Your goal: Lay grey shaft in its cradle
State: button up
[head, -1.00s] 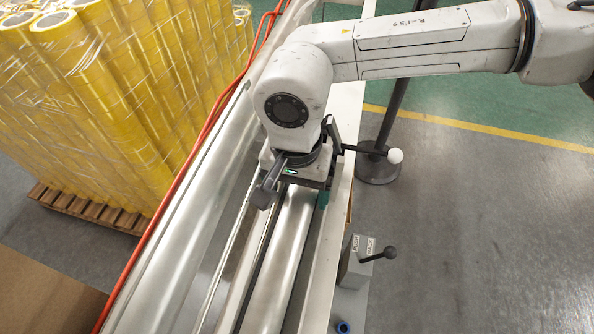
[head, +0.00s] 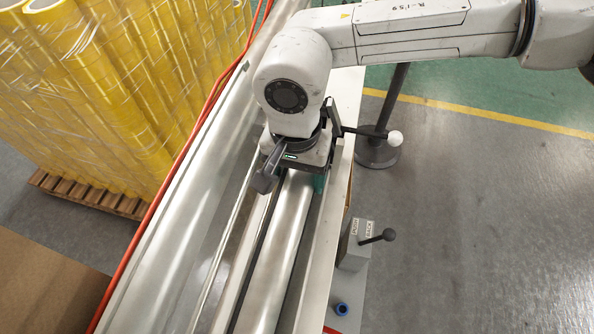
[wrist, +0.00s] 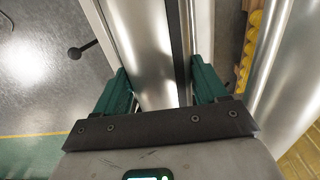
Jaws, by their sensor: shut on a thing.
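The grey shaft (head: 275,262) is a long, shiny metal cylinder running lengthwise along the machine in the head view. It also shows in the wrist view (wrist: 145,48), between the two green fingers of my gripper (wrist: 163,88). My gripper (head: 303,178) is shut on the shaft, with one finger on each side of it. In the head view my wrist hides most of the fingers and the shaft's farther part. I cannot make out the cradle, nor tell whether the shaft rests on anything.
A larger metal roller (head: 195,205) lies left of the shaft, beside a red hose (head: 165,200). A pale rail (head: 335,215) runs close along the shaft's right. A lever box (head: 355,250) and a stand (head: 378,152) are farther right. Wrapped yellow tubes (head: 120,100) stand at left.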

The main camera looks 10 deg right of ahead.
grip_shut()
jog(key=shift+r, duration=0.5)
dwell(0.6)
jog(key=shift+d+f+t+y+b, duration=0.15)
jog(key=shift+t+y+b, duration=0.55)
jog(key=shift+y+b, duration=1.5)
jog(key=shift+d+r+t+y+b, duration=0.1)
jog(key=shift+t+y+b, duration=0.15)
jog(key=shift+y+b, duration=0.8)
jog(key=shift+d+r+t+y+b, duration=0.1)
jog(key=shift+t+y+b, duration=0.15)
jog(key=shift+b, duration=1.55)
jog(key=shift+s+d+b, duration=0.2)
jog(key=shift+d+b, duration=0.15)
jog(key=shift+d, duration=0.05)
jog(key=shift+f+b, duration=0.15)
jog(key=shift+b, duration=0.5)
dwell(0.4)
